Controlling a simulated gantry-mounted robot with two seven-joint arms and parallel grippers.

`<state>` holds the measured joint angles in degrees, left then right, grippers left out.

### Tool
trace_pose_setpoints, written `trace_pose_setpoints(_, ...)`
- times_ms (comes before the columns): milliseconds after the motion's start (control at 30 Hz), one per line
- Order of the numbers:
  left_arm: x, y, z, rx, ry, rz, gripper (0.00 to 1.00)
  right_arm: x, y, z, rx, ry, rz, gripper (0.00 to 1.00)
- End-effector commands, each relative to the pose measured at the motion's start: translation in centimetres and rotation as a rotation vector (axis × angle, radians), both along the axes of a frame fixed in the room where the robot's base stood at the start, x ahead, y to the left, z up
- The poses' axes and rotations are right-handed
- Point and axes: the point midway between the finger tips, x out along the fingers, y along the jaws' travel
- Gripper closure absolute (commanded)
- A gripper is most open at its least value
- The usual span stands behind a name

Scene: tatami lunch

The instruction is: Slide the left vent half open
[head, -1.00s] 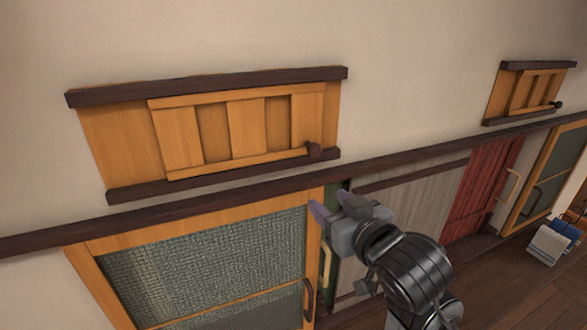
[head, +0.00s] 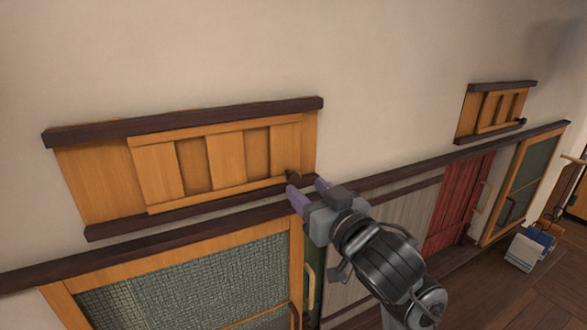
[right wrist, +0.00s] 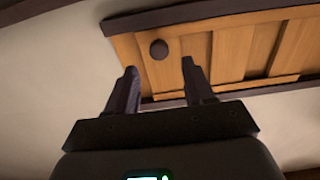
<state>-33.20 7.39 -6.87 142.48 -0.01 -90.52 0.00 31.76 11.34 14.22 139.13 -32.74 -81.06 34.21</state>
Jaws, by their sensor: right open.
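The left vent (head: 227,164) is a wooden slatted panel between dark rails on the wall. A plain board (head: 92,184) shows to the left of the panel. A dark round knob (head: 293,178) sits at the panel's lower right; it also shows in the right wrist view (right wrist: 158,49). My right gripper (head: 307,188) is open and empty, its purple fingertips just below and right of the knob in the head view. In the right wrist view the knob appears between the two fingers (right wrist: 160,66), beyond their tips. I cannot tell whether they touch it. My left gripper is not in view.
A second, similar vent (head: 497,107) is on the wall at the far right. A dark beam (head: 215,219) runs below the left vent, above a framed mesh door (head: 190,280) and a red door (head: 457,202). Blue and white boxes (head: 526,251) stand on the floor at right.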

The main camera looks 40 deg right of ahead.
Motion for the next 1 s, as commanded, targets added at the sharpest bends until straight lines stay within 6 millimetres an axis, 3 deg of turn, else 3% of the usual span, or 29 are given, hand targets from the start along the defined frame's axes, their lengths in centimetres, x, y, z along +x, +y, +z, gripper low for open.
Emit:
trace_pose_setpoints(133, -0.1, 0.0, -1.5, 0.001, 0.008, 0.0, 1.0, 2.2, -0.7, -0.4, -0.005, 0.001, -0.004, 0.47)
trace_pose_setpoints(500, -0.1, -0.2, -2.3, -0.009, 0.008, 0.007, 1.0, 6.0, -1.5, -0.3, -0.001, -0.001, -0.001, 0.47)
trace_pose_setpoints(1000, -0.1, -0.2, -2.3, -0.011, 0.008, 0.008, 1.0, 6.9, -1.7, -0.2, 0.002, 0.0, -0.001, 0.47)
